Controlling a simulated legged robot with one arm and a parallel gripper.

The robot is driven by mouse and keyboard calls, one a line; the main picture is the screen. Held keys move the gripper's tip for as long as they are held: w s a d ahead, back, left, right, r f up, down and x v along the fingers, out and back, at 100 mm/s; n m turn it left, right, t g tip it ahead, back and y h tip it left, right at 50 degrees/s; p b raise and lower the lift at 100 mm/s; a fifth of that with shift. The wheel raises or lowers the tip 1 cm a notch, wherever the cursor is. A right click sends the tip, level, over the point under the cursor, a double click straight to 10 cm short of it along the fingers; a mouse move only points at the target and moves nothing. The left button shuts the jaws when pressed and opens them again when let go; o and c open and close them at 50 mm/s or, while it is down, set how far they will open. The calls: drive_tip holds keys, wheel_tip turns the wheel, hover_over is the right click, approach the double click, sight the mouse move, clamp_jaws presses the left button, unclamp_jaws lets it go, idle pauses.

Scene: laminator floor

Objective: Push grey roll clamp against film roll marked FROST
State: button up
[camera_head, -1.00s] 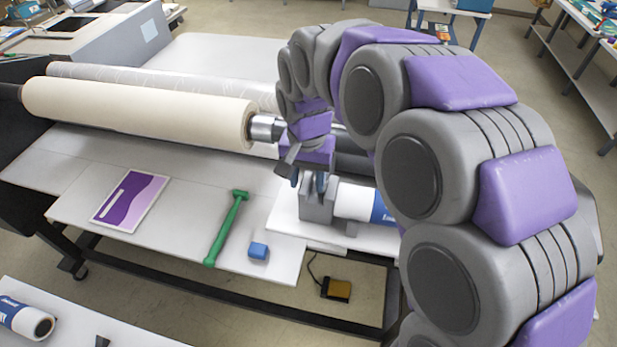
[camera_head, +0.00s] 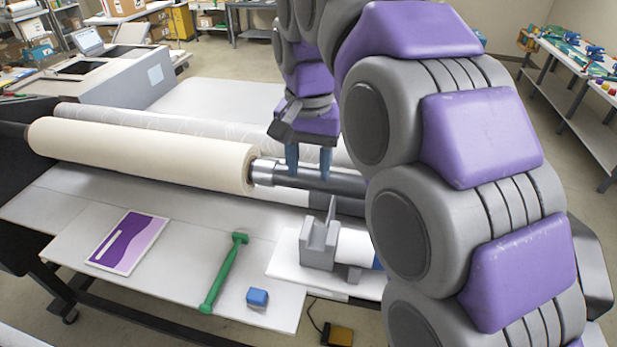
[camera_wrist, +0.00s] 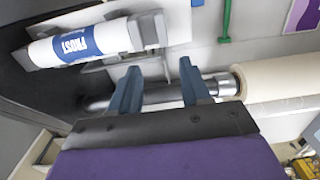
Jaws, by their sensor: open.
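The film roll marked FROST (camera_wrist: 80,45) lies on its side in the wrist view, white with a blue label band. In the head view its white end (camera_head: 354,248) shows, and my arm hides the rest. The grey roll clamp (camera_head: 318,246), a forked upright block, stands at the left end of the roll. It also shows at the roll's right end in the wrist view (camera_wrist: 151,30). They look close together; whether they touch is unclear. My gripper (camera_head: 308,172) is open and empty above the dark shaft, behind and above the clamp. Its blue fingers (camera_wrist: 158,70) are spread in the wrist view.
A large cream roll (camera_head: 140,152) sits on the shaft, with a silver collar (camera_head: 264,172) at its right end. A green-handled tool (camera_head: 224,274), a blue block (camera_head: 257,298) and a purple-printed sheet (camera_head: 128,242) lie on the front table, left of the clamp.

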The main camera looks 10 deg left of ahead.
drive_tip(key=shift+d+r, duration=0.1)
drive_tip(key=shift+r, duration=0.6)
drive_tip(key=s+d+f+b, duration=0.4)
drive_tip(key=s+d+f, duration=0.3)
drive_tip(key=f, duration=0.4)
drive_tip(key=s+d+f+g+b, duration=0.1)
drive_tip(key=s+d+f+b, duration=0.4)
drive_tip(key=s+f, duration=0.5)
drive_tip(key=s+d+f+b, duration=0.4)
drive_tip(key=s+d+f, duration=0.5)
drive_tip(key=f, duration=0.3)
drive_tip(key=shift+s+d+n+g+b, duration=0.2)
drive_tip(key=shift+n+g+b, duration=0.1)
drive_tip(key=shift+n+g, duration=0.1)
drive_tip(key=shift+s+f, duration=0.1)
drive_tip(key=shift+f, duration=0.05)
